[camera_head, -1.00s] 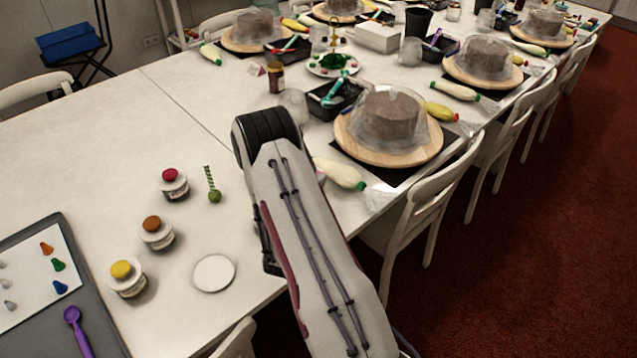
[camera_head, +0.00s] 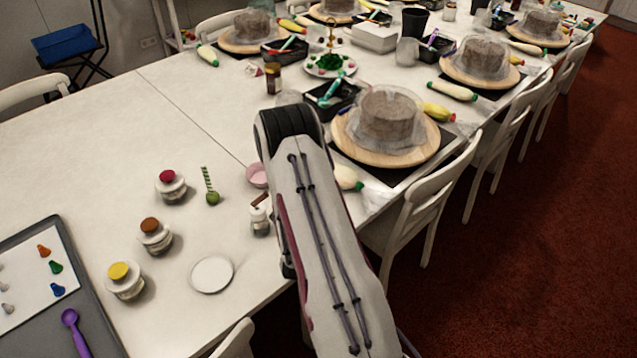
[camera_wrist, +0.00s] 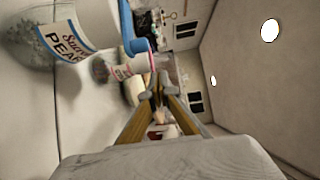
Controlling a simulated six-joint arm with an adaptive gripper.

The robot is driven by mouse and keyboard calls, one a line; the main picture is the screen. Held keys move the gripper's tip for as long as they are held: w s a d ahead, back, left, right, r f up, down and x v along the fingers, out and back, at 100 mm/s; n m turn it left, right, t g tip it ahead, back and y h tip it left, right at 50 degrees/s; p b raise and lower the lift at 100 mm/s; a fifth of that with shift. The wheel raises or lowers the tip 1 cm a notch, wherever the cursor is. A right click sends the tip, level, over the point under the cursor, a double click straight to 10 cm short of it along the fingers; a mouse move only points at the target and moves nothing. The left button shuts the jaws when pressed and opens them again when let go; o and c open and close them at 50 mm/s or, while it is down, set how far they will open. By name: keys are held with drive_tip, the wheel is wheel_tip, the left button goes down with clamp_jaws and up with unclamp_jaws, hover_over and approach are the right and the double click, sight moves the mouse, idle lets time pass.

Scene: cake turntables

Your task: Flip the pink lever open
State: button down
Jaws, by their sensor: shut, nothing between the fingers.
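I cannot clearly make out a pink lever. In the wrist view, a small white container (camera_wrist: 120,69) with pink markings and a pink edge at its right end lies just up and left of the fingertips; whether that edge is the lever I cannot tell. My gripper (camera_wrist: 157,92) is shut and empty, its yellowish fingers meeting at the tips, apart from the container as far as I can see. In the head view my arm hides the gripper. A small pink round thing (camera_head: 257,174) and a small white jar (camera_head: 260,221) show just left of my arm.
In the head view, several lidded jars (camera_head: 155,236) and a white disc (camera_head: 212,274) are left; a covered cake (camera_head: 388,118) is right.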

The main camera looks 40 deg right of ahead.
drive_tip(key=w+d+n+t+y, duration=0.2)
drive_tip(key=d+n+t+y, duration=0.4)
drive_tip(key=n+y, duration=0.7)
drive_tip(key=d+y, duration=0.1)
drive_tip(key=y, duration=0.4)
drive_tip(key=shift+w+d+t, duration=0.25)
drive_tip(key=shift+d+t, duration=0.05)
drive_tip(key=shift+d, duration=0.1)
idle(1.0)
drive_tip(key=shift+s, duration=0.1)
drive_tip(key=v, duration=1)
drive_tip(key=shift+d, duration=0.35)
idle(0.4)
